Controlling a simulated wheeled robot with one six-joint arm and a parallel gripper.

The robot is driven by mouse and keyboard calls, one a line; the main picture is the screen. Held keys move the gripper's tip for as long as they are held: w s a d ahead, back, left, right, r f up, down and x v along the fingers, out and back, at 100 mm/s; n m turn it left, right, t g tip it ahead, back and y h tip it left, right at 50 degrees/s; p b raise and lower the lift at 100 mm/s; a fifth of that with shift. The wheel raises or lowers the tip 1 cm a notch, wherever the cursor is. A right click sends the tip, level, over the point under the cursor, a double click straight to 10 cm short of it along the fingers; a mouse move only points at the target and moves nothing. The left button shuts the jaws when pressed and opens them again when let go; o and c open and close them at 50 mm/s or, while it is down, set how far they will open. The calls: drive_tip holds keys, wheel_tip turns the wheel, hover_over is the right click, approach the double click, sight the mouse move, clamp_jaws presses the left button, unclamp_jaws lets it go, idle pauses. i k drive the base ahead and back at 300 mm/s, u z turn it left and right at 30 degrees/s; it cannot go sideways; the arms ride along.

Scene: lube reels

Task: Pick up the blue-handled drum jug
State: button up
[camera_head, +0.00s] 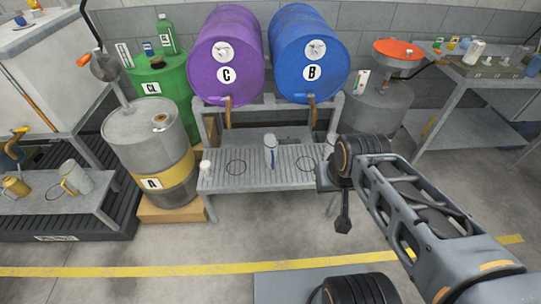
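A slim grey jug (270,152) with a bluish handle or top stands upright on the slatted grey bench (230,180), between two dark rings marked on the slats. My gripper (343,224) hangs at the end of my arm, at the right front of the bench. It is to the right of the jug and apart from it. The gripper is small and dark here, and I cannot tell whether its fingers are open or shut. My arm's wrist covers the bench's right end.
A purple drum C (227,90) and a blue drum B (312,88) lie on a rack behind the bench. Grey drum A (150,130) stands to its left. A small white item (206,167) is on the bench's left end. Other jugs (75,177) stand on the low left table.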

sight(270, 140)
drive_tip(key=z, duration=0.25)
drive_tip(key=i, duration=1.25)
drive_tip(key=u, duration=2.65)
